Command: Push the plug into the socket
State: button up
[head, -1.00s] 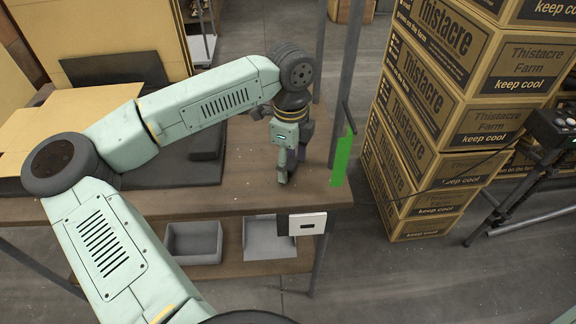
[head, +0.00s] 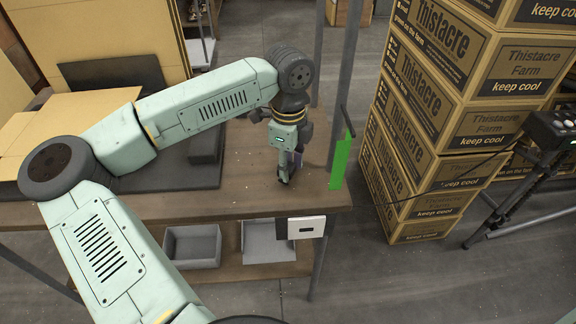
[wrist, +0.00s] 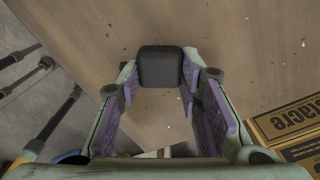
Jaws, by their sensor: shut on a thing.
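The plug, a black block (wrist: 160,66), sits between the fingertips of my gripper (wrist: 160,80) in the wrist view. My gripper is shut on it, with purple pads on the inner faces of the fingers. In the head view my gripper (head: 286,172) points down over the right front part of the table, and the plug is too small and covered to make out clearly. The socket, a white plate with a dark slot (head: 307,228), is at the table's front edge, below and right of my gripper. The plug is apart from it.
The wooden table (head: 235,203) has bare room around my gripper. A post (head: 345,85) and a green strip (head: 341,163) stand at its right end. Stacked cartons (head: 430,130) are further right. Grey bins (head: 192,246) sit on the lower shelf. Dark mats lie at left.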

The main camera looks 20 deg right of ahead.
jog(key=shift+r+b, duration=0.3)
jog(key=shift+r, duration=0.35)
jog(key=shift+s+r+b, duration=0.3)
jog(key=shift+r+b, duration=0.2)
jog(key=shift+r, duration=0.4)
jog(key=s+a+r+b, duration=0.1)
jog(key=s+b, duration=0.1)
jog(key=s, duration=0.5)
jog(key=s+a+b, duration=0.1)
jog(key=s+a, duration=0.1)
jog(key=s, duration=0.6)
jog(key=shift+r+b, duration=0.35)
jog(key=shift+b, duration=0.05)
jog(key=shift+s, duration=0.1)
